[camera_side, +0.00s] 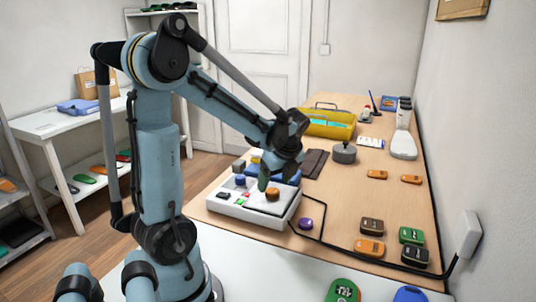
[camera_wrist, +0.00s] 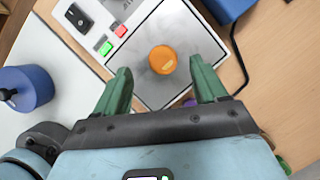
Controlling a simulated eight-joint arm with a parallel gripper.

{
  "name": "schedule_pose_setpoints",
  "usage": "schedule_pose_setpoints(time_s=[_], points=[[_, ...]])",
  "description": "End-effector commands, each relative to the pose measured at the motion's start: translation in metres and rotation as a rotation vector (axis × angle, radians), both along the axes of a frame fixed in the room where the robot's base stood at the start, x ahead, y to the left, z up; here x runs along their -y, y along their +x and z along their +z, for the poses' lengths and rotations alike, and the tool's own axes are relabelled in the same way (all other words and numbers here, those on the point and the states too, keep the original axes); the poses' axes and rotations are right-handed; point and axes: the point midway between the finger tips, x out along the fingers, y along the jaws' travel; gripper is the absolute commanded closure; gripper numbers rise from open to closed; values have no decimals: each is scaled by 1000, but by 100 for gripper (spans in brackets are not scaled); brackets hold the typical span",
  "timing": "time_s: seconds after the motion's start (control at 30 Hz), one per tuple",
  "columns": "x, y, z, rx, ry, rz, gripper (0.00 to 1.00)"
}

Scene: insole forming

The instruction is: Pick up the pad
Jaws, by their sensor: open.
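A small round orange pad (camera_side: 272,194) lies on the grey plate of a white machine (camera_side: 236,208) at the table's near left. In the wrist view the orange pad (camera_wrist: 162,59) sits on the plate (camera_wrist: 178,85), with a faint mark on its top. My gripper (camera_wrist: 161,66) is open, with its green fingers on either side of the pad in that view and nothing held. In the side view my gripper (camera_side: 264,182) hangs close by the pad, just left of it. I cannot tell whether the fingertips are at its height.
The machine has a green and a red button (camera_wrist: 120,31) and a black switch (camera_wrist: 79,17). A purple disc (camera_side: 305,223) lies beside it. A grey lidded pot (camera_side: 344,153), a yellow bin (camera_side: 330,125) and several small coloured pieces stand farther along the table. A black cable crosses the front.

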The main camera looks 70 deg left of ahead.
Motion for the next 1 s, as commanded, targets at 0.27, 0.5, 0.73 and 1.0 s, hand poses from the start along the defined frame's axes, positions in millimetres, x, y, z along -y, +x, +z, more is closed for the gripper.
schedule_pose_setpoints(time_s=[0.27,0.5,0.73,1.0], points=[[-10,1,-28,1,-1,1,29],[-12,1,-33,1,-1,-1,29],[-12,1,-33,1,-1,-1,48],[-12,1,-32,1,-1,-1,88]])
